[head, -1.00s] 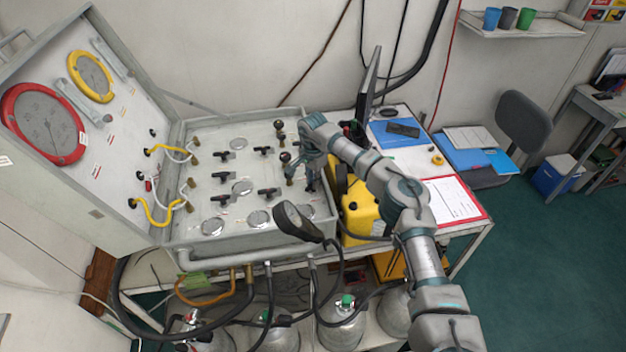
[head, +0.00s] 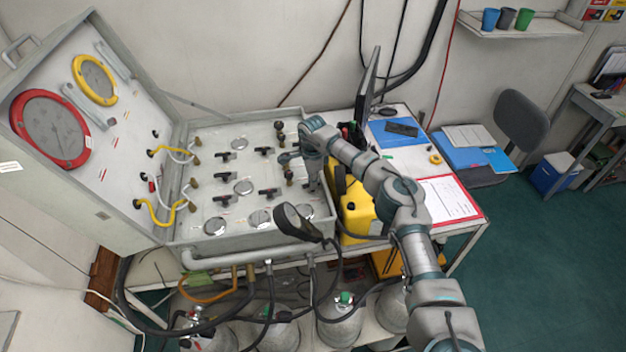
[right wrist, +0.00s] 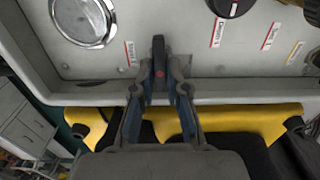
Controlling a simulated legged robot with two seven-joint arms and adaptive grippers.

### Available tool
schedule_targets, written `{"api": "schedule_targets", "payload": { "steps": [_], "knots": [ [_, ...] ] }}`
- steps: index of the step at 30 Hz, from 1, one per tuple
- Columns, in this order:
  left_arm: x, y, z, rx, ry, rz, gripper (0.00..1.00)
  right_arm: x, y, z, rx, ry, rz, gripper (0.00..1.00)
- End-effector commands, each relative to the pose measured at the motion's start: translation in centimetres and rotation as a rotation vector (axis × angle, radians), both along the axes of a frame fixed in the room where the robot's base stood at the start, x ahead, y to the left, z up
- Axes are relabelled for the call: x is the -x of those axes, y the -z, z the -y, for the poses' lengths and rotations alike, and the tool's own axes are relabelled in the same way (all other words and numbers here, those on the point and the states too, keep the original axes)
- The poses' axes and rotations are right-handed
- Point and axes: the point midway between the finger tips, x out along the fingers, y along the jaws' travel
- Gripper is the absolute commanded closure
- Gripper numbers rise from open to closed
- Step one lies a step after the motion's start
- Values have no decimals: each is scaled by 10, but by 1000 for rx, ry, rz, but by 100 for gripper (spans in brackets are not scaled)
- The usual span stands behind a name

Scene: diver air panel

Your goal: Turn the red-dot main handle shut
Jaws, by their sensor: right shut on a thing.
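The main handle (right wrist: 158,50) is a black lever with a red dot, low on the grey panel near its rim in the right wrist view. My right gripper (right wrist: 160,82) is shut on it, with one blue-grey finger on each side and the red dot between the fingertips. The lever points straight up in that view. In the head view my right gripper (head: 308,178) is over the right edge of the panel (head: 215,155), and the arm hides most of the handle. My left gripper is not in view.
Several other black handles and round gauges sit on the panel close by; one gauge (right wrist: 85,18) is left of the handle. A yellow case (head: 360,212) stands right beside the panel. A black lamp-like head (head: 297,222) hangs over the front edge. Gas cylinders (head: 342,325) stand below.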

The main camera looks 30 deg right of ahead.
Motion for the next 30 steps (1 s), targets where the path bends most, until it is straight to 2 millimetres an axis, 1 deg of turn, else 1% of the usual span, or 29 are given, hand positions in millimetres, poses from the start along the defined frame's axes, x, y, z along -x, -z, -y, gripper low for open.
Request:
{"api": "schedule_targets", "payload": {
  "steps": [6, 16, 17, 18, 19, 20, 27, 30],
  "knots": [
    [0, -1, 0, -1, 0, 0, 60, -2, -2, -1, -3, 29, 8, 100],
    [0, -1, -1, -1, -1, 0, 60, -2, -2, -1, -3, 30, 9, 100],
    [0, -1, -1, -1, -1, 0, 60, -2, -2, -1, -3, 30, 9, 81],
    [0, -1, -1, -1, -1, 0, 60, -2, -2, -1, -3, 30, 9, 71],
    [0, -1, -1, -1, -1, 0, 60, -2, -2, -1, -3, 30, 9, 63],
    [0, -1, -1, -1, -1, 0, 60, -2, -2, -1, -2, 30, 8, 61],
    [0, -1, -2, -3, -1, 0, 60, 0, -2, 0, -2, 29, 6, 61],
    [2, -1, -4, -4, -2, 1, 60, -1, -6, 0, -2, 29, 6, 61]
  ]
}}
